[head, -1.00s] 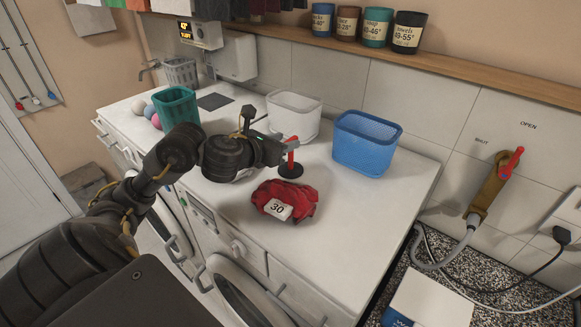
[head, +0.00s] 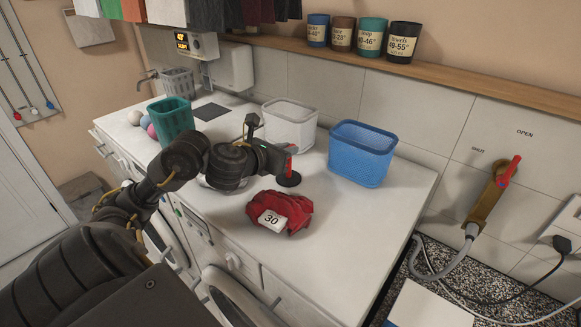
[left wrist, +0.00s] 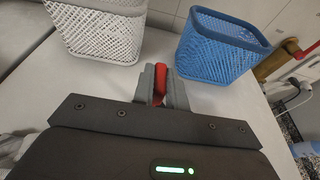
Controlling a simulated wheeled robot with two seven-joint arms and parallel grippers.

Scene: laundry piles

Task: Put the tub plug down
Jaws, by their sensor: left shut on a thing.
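The tub plug (head: 289,180) is a dark round disc with an upright red handle. In the head view its disc is at the countertop, between the white basket and the red cloth; I cannot tell whether it touches the surface. My left gripper (head: 287,157) is shut on the red handle and covers much of it. In the left wrist view, the red handle (left wrist: 160,80) stands between the two grey fingers of my left gripper (left wrist: 160,86), and the disc is hidden. My right gripper is not in view.
A white basket (head: 290,129) stands behind the plug and a blue basket (head: 361,160) to its right. A red cloth bundle (head: 293,207) tagged 30 lies in front. A teal basket (head: 172,124) stands at the left. The countertop (head: 350,215) right of the cloth is clear.

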